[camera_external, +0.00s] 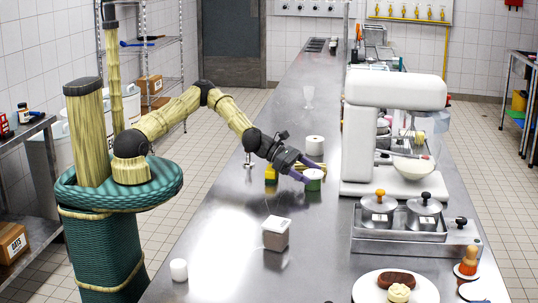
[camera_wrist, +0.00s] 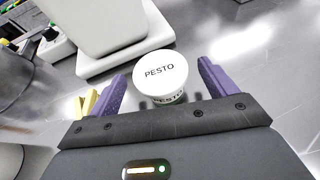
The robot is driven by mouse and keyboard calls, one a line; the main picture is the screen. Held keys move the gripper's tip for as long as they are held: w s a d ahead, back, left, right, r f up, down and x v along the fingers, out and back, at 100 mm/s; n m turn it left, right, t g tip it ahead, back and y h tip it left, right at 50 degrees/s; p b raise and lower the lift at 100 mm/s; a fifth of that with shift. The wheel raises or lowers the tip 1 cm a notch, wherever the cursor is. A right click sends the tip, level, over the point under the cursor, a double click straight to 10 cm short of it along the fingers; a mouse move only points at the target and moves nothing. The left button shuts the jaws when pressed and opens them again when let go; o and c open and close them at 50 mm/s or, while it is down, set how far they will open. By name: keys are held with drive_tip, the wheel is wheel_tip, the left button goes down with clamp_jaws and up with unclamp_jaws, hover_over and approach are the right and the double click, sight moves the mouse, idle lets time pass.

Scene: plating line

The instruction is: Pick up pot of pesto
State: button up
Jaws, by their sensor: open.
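The pot of pesto (camera_wrist: 160,72) is a small white tub with "PESTO" on its lid. In the wrist view it stands upright between the two purple fingers of my gripper (camera_wrist: 160,85), with gaps on both sides. In the external view the pot (camera_external: 314,183) shows a green band and stands on the steel counter, partly behind the finger. My gripper (camera_external: 306,172) is open, reaching down to the right at the pot, and is empty. Whether the far finger touches the pot is hidden in the external view.
A white stand mixer (camera_external: 395,130) stands close to the right. A white roll-shaped item (camera_external: 315,145) is behind, and a yellow item (camera_external: 271,174) is just left. A pale box (camera_external: 276,233) stands nearer on the counter (camera_external: 225,225), which is mostly clear in front.

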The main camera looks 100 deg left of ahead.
sight(312, 173)
drive_tip(key=x, duration=0.4)
drive_tip(key=shift+r, duration=0.15)
drive_tip(key=shift+c, duration=0.2)
drive_tip(key=c, duration=1)
